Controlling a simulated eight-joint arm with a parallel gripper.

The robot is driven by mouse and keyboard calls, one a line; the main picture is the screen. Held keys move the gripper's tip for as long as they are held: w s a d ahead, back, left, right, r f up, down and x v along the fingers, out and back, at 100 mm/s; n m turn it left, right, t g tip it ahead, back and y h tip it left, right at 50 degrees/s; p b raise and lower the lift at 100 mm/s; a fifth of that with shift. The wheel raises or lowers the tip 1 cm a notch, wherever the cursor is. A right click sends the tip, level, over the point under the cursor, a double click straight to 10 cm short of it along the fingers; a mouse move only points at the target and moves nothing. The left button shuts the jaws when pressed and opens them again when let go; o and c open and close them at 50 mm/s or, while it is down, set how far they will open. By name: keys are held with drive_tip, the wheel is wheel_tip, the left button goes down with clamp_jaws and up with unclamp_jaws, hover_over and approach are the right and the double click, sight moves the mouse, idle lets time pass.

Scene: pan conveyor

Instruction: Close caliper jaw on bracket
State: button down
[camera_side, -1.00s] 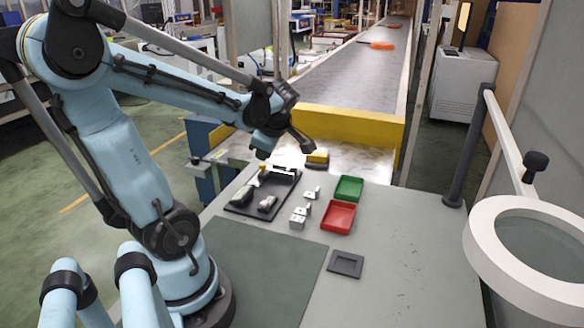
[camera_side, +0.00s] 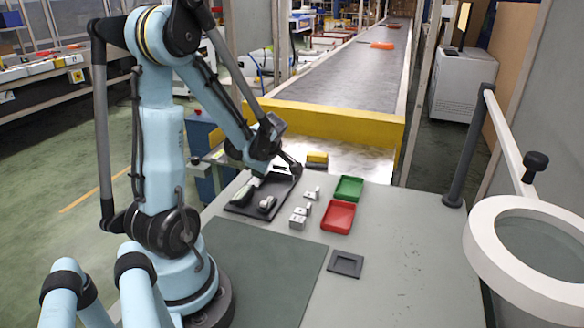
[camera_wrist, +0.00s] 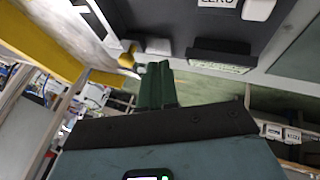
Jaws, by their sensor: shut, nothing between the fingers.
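A dark tray (camera_side: 236,209) holds several small tools, including a pale grey-green one (camera_side: 243,196) and a small light one (camera_side: 267,203). I cannot tell which is the caliper, and its jaw is not clear. Several small metallic blocks (camera_side: 299,220) stand right of the tray and look like the brackets. My gripper is shut and empty in the wrist view (camera_wrist: 154,72), its green fingers close together. In the side view my wrist is low over the back of the tray, and the fingertips cannot be made out. A dark panel with a "ZERO" label (camera_wrist: 217,3) shows in the wrist view.
A green bin (camera_side: 348,188) and a red bin (camera_side: 338,216) stand right of the blocks. A yellow-and-black block (camera_side: 317,157) sits behind. A magnifier ring (camera_side: 480,236) overhangs the right. The bench's front right is clear.

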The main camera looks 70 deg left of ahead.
drive_tip(key=shift+w+a+f, duration=0.15)
drive_tip(key=shift+w+a, duration=0.35)
drive_tip(key=shift+a, duration=0.15)
drive_tip(key=shift+w+a+f, duration=0.1)
drive_tip(key=shift+w+a, duration=0.35)
drive_tip(key=shift+a, duration=0.2)
drive_tip(key=shift+w+a, duration=0.4)
drive_tip(key=shift+a, duration=0.05)
drive_tip(key=s+d, duration=0.1)
drive_tip(key=d, duration=0.1)
drive_tip(key=s+d+r, duration=0.1)
drive_tip(key=d, duration=0.1)
drive_tip(key=shift+s, duration=0.35)
drive_tip(key=v, duration=0.9)
drive_tip(key=shift+r, duration=0.2)
drive_tip(key=shift+d, duration=0.2)
